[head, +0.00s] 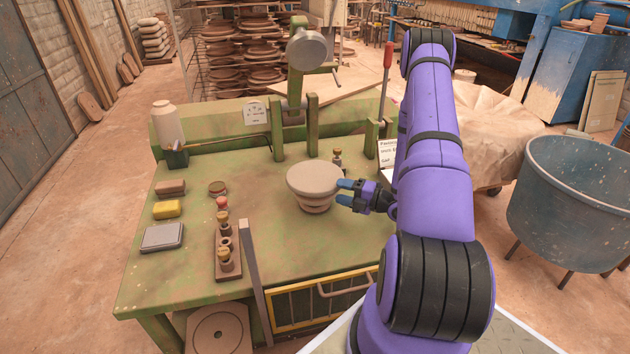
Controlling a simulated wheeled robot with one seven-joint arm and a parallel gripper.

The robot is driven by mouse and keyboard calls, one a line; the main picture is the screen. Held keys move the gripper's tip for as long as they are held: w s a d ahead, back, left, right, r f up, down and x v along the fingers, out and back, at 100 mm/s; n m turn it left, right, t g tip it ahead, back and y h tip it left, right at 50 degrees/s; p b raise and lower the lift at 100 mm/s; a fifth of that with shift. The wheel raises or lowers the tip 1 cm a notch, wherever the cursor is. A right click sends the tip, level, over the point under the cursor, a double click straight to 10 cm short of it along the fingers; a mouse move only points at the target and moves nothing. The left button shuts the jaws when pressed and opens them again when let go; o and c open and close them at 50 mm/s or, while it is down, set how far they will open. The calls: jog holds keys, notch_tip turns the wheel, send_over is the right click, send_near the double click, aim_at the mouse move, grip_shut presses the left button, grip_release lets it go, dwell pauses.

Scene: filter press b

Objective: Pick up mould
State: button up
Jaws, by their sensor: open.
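The mould (314,183) looks like a pale pinkish-grey round block, with a wide flat top and a narrower stepped base. It stands upright on the green bench in the head view. My gripper (345,192) is at the right side of the mould, with its blue fingertips pointing left at it, close to its rim. The jaws are open and nothing is held. I cannot tell whether a fingertip touches the mould. The arm comes in from the lower right and hides part of the bench's right side.
The green bench (180,268) carries a wooden rack (228,250) with small pieces, a yellow sponge (167,209), a brown block (171,187) and a grey slab (162,237) at left. A press (307,50) stands behind. A small dark bottle (337,158) is just behind the mould.

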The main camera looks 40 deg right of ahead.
aim_at(337, 190)
jog(key=shift+x, duration=1.8)
grip_shut()
